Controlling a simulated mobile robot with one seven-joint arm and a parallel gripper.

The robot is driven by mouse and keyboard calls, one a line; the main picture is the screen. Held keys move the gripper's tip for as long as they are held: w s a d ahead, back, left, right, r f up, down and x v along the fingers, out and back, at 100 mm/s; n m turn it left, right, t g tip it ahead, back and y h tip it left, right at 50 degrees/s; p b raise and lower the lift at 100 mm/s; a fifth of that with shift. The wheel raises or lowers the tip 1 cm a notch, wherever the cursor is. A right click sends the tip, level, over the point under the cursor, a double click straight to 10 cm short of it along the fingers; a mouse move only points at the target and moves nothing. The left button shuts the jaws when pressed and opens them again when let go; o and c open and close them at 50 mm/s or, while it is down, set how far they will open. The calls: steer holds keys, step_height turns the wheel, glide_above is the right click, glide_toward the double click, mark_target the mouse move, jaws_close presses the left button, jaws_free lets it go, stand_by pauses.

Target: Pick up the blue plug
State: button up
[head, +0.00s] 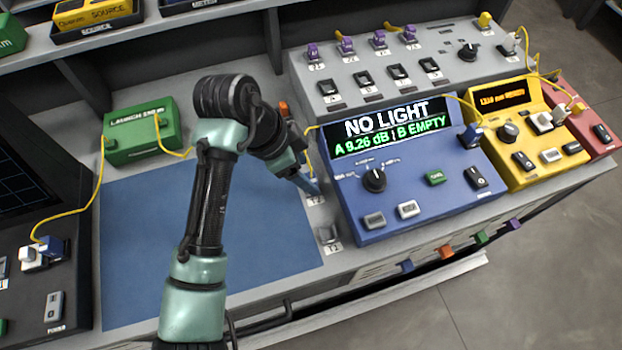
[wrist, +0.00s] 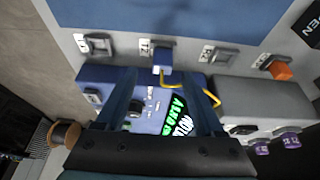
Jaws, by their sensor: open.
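A blue plug (wrist: 162,58) with a yellow cable sits in one of the grey holders along the strip in front of the blue box. My gripper (wrist: 163,77) is open. In the wrist view its two fingers stand apart, on either side of the plug's line, with the plug just beyond the tips. No contact shows. In the head view my gripper (head: 307,184) reaches down at the left edge of the blue box, and I cannot clearly tell the plug from the fingers there.
An orange plug (wrist: 281,69) stands in the same row, with empty holders (wrist: 98,45) (wrist: 221,57) beside the blue plug. The blue box (head: 380,210) reads NO LIGHT. Another blue plug (head: 470,135) is on it. The blue mat (head: 130,250) is clear apart from my arm above it.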

mark_target(311, 177)
steer(key=x, duration=0.4)
steer(key=shift+w+f, duration=0.1)
steer(key=shift+f, duration=0.1)
jaws_close()
